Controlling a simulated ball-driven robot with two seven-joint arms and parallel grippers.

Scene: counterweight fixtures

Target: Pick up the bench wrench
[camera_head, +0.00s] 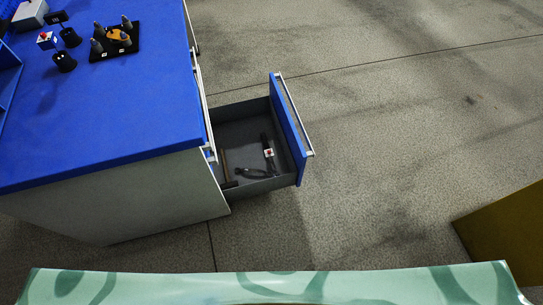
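An open drawer (259,187) sticks out from the right side of the blue-topped workbench (110,120). In it lie a few dark tools. One is a long dark tool (265,141) with a small white and red tag, towards the drawer's front panel. Another is a thin tool with a brownish handle (224,163), near the cabinet side. A short dark curved piece (250,172) lies near the drawer's near wall. They are too small and dark for me to tell for sure which is the bench wrench. Neither of my grippers is in view.
On the bench top are a black plate (128,52) with several pegs and a yellow piece, black knob-like objects (66,62), and a small white box with a red top (46,40). The drawer's blue front (287,130) juts over open floor. A brownish-yellow object (505,235) stands at the right edge.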

